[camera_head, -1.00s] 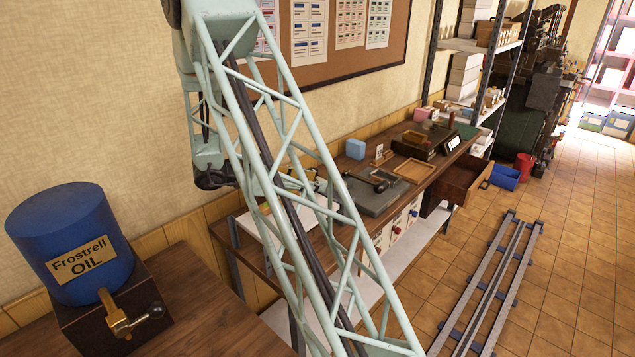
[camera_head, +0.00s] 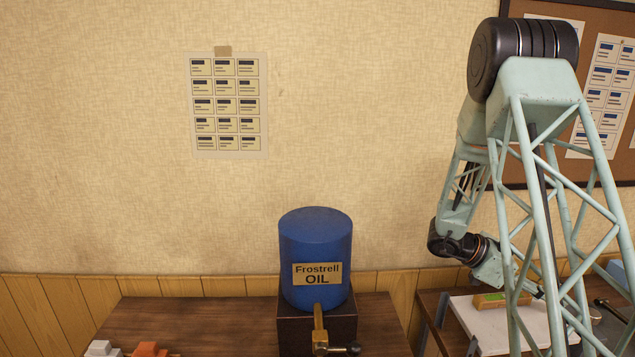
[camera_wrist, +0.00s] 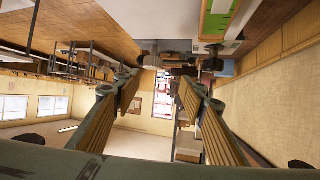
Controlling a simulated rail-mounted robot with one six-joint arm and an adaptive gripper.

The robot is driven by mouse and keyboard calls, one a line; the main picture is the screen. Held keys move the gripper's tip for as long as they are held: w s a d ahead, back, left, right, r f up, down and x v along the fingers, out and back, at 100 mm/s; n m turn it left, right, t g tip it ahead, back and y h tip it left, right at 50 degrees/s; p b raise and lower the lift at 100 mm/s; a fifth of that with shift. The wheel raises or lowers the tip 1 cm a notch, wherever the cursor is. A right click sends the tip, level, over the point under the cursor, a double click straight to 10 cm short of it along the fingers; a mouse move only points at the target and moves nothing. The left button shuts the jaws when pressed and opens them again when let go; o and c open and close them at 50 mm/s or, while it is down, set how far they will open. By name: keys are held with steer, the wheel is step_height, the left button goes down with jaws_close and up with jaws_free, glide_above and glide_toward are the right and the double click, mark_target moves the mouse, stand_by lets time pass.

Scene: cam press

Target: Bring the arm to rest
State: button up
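My gripper (camera_wrist: 157,85) shows in the wrist view with its two ribbed fingers apart and nothing between them. The wrist view is upside down, with the floor at the top. In the head view my pale green lattice arm stands at the right, folded at its dark upper joint. Its forearm hangs down behind to a dark wrist joint, beside a white board (camera_head: 490,322) on the bench. The gripper itself is mostly hidden behind the lattice there, so I cannot tell how far it is above the board.
An orange block (camera_head: 149,349) is at the table's front. A paper chart (camera_head: 226,105) hangs on the wall; a pinboard (camera_head: 540,9) is at the right.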

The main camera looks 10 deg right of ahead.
steer(key=w+a+r+n+t+y, duration=0.1)
steer(key=w+a+r+n+t, duration=0.2)
steer(key=w+a+r+t, duration=0.35)
steer(key=w+a+r+n+t+y, duration=0.2)
steer(key=w+a+r+t, duration=0.2)
steer(key=w+a+r, duration=0.45)
steer(key=a+r+n+t+y+b, duration=0.1)
steer(key=a+r+n+t+y, duration=0.25)
steer(key=a, duration=0.65)
steer(key=a+r+n+t+y, duration=0.1)
steer(key=a+r+n+y, duration=0.25)
steer(key=a+r, duration=0.45)
steer(key=s+a+n+g+y, duration=0.35)
steer(key=s+a+n, duration=0.25)
steer(key=s+a, duration=1.3)
steer(key=s+d+f+n+g, duration=0.1)
steer(key=s+f+n, duration=0.1)
steer(key=s, duration=1.1)
steer(key=s+d+f+n+g+h+b, duration=0.1)
steer(key=s+d+f+n+g, duration=0.1)
steer(key=s, duration=1.2)
steer(key=shift+f, duration=0.6)
steer(key=shift+s+a, duration=0.1)
